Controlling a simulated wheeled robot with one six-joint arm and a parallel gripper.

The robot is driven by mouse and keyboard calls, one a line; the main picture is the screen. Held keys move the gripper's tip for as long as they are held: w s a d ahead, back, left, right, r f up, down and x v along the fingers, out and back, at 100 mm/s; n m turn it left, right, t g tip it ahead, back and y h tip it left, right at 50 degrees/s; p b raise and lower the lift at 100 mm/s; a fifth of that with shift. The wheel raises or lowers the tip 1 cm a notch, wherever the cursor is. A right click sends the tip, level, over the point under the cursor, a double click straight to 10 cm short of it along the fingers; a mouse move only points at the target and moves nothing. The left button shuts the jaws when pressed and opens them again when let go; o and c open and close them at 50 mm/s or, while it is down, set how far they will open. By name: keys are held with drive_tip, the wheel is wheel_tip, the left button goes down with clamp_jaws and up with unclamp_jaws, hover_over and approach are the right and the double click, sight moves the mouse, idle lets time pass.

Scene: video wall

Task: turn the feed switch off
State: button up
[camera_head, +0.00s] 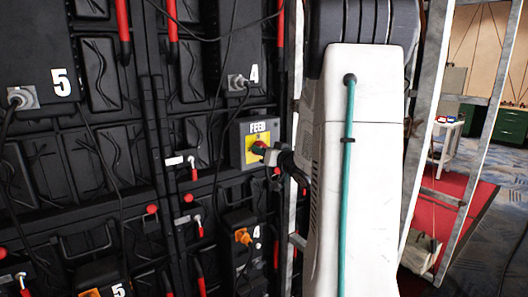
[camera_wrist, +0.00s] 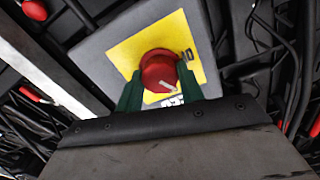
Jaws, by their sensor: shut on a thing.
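The feed switch is a red round knob (camera_wrist: 158,68) on a yellow plate (camera_wrist: 126,52), set on a grey box (camera_head: 237,150) labelled FEED. In the wrist view a white mark on the knob points toward the lower right. Small lettering beside the knob is partly covered and I cannot read it. My gripper (camera_head: 262,148) reaches in from the right. Its green fingers, also in the wrist view (camera_wrist: 160,80), are shut on the knob, one on either side. In the head view the knob is small and partly hidden by the fingers.
Black wall panels with cables (camera_head: 98,150) and red-tipped levers fill the left. An upper panel is marked 4 (camera_head: 254,74); a lower one has an orange plug (camera_head: 243,236). A grey metal frame post (camera_head: 292,100) stands close right of the box. A small table (camera_head: 447,124) stands far right.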

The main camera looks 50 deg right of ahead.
drive_tip(key=n, duration=1.1)
drive_tip(key=shift+n, duration=0.3)
idle(0.4)
drive_tip(key=o, duration=1)
drive_tip(key=v, duration=0.7)
drive_tip(key=shift+s, duration=0.4)
